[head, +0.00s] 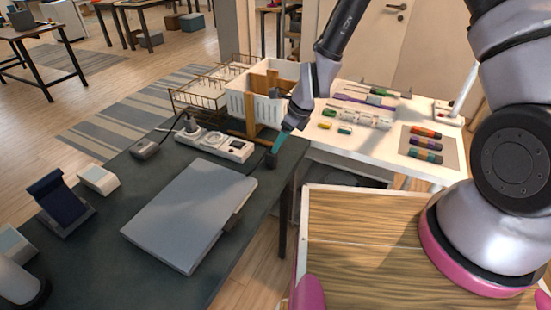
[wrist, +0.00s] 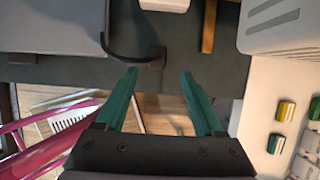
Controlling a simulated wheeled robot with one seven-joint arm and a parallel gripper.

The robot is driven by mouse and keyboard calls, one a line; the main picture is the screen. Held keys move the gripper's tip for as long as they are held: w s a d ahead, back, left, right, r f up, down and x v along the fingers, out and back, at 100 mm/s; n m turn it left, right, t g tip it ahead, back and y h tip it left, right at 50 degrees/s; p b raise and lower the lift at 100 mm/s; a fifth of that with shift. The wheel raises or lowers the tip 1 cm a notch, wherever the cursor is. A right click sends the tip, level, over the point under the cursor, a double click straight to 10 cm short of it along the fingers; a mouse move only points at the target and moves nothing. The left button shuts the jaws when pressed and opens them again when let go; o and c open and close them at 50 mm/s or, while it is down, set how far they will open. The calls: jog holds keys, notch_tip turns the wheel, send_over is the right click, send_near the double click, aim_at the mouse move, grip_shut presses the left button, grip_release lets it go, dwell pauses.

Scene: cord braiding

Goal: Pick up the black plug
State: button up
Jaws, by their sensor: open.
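The black plug (head: 270,160) is a small dark block at the right edge of the dark desk, right of the grey closed laptop (head: 185,215). In the wrist view the plug (wrist: 157,55) lies just beyond the fingertips, about midway between them, with a black cord curving off to the left. My gripper (head: 279,143) reaches down close above the plug in the head view. In the wrist view my gripper (wrist: 158,74) has its two green fingers spread wide with nothing between them. I cannot tell the exact height gap to the plug.
A white power strip (head: 215,143) lies behind the laptop. Wire baskets (head: 205,92) and a white ribbed bin (head: 255,105) stand behind. A white table (head: 390,150) with coloured rolls (head: 425,145) is to the right. A gap separates the desk from the wooden-topped surface (head: 365,235).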

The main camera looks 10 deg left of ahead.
aim_at(271, 156)
jog(key=x, duration=0.8)
jog(key=shift+s+a, duration=0.15)
jog(key=shift+a, duration=0.05)
grip_shut()
